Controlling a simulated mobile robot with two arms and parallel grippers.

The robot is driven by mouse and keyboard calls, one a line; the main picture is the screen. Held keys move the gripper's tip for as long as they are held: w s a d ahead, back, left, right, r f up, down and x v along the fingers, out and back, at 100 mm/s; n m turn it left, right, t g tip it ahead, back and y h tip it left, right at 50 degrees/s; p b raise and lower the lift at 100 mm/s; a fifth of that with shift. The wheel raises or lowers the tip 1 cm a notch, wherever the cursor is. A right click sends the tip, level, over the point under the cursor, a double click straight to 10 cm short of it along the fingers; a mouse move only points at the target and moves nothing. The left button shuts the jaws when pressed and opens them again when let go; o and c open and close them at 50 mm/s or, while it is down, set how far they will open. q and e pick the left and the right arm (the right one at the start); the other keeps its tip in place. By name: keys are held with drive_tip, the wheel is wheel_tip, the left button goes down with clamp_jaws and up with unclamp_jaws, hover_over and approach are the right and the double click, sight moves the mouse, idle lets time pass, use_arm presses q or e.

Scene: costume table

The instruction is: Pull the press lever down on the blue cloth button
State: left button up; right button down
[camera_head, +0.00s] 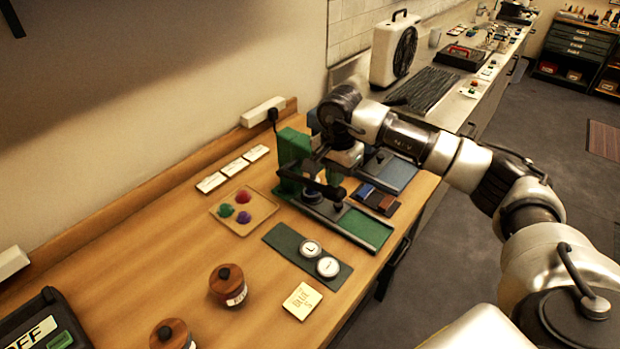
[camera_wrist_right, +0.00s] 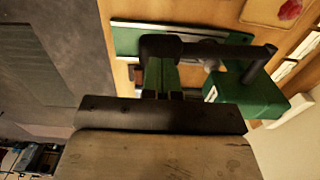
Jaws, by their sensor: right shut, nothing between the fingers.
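The green press (camera_head: 292,160) stands on the wooden table, with a black knob (camera_head: 272,115) on a stem at its upper left. In the right wrist view, its green body (camera_wrist_right: 250,102) is at the right, and a black bar with a grip (camera_wrist_right: 258,64) runs across above it. My right gripper (camera_wrist_right: 162,78) is shut and empty, close to the bar's left end; I cannot tell if they touch. In the head view my right arm covers part of the press. A dark round die (camera_head: 311,195) sits low in the press. I cannot make out a blue cloth button in it.
A tray (camera_head: 262,203) with green, red and purple pieces lies left of the press. A dark mat (camera_head: 282,241) with two round white-topped pieces lies in front. Wooden jars (camera_head: 228,286) and a note (camera_head: 302,301) are nearer. The table between tray and jars is clear.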

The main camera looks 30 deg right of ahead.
sight(335, 191)
drive_tip(key=shift+f+b, duration=1.9)
drive_tip(key=shift+f, duration=0.5)
drive_tip(key=shift+s, duration=0.1)
drive_tip(key=shift+f+b, duration=0.6)
drive_tip(key=shift+f, duration=0.05)
drive_tip(key=shift+w+f+b, duration=0.2)
drive_tip(key=shift+f+b, duration=0.3)
drive_tip(key=shift+f, duration=0.35)
drive_tip(key=shift+w+a+f+b, duration=0.1)
drive_tip(key=shift+w+f+b, duration=0.1)
drive_tip(key=shift+f+b, duration=0.4)
drive_tip(key=shift+w+a+f+b, duration=0.1)
drive_tip(key=shift+w+f+b, duration=0.05)
drive_tip(key=shift+f+b, duration=0.45)
drive_tip(key=shift+w+f+b, duration=0.1)
drive_tip(key=shift+f+b, duration=0.25)
drive_tip(key=shift+a+f, duration=0.1)
drive_tip(key=shift+f, duration=0.2)
